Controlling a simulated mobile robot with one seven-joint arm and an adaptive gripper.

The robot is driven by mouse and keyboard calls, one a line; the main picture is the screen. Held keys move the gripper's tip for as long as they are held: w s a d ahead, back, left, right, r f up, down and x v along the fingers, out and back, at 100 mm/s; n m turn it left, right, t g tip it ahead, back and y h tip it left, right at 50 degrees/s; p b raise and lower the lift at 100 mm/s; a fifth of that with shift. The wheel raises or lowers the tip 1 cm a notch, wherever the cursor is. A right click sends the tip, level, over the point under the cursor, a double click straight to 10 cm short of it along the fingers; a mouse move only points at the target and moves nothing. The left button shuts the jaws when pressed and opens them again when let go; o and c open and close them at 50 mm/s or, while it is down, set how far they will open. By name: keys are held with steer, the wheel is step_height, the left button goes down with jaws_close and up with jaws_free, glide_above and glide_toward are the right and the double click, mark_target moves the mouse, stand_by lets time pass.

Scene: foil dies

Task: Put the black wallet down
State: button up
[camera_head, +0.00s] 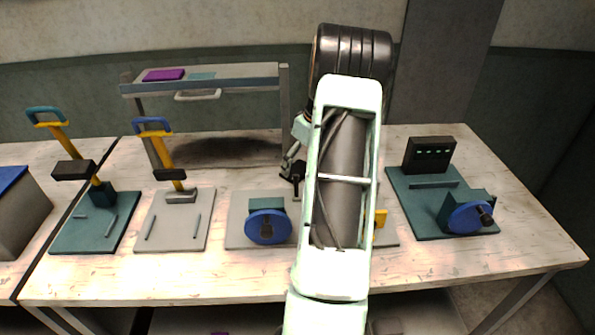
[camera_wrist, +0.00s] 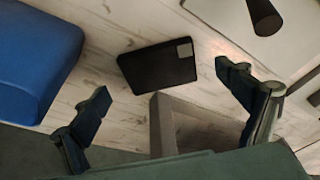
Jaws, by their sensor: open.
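The black wallet (camera_wrist: 157,66) is a flat dark rectangle with a small grey patch at one corner. In the wrist view it lies on the pale wooden tabletop, between and beyond my fingers. My gripper (camera_wrist: 165,84) is open, with one finger on each side of the picture and neither seen touching the wallet. In the head view a dark part of my gripper (camera_head: 292,174) shows left of my white arm, and most of it is hidden. I cannot make out the wallet in the head view.
A blue padded-looking block (camera_wrist: 36,58) and a grey bar (camera_wrist: 163,128) are close by in the wrist view. In the head view, foil presses with a blue wheel (camera_head: 268,227) and levers stand on the table. A raised shelf (camera_head: 205,87) stands behind them.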

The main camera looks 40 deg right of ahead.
mark_target(297, 171)
steer(key=shift+x, duration=1.25)
steer(key=c, duration=1.4)
steer(key=shift+r, duration=0.15)
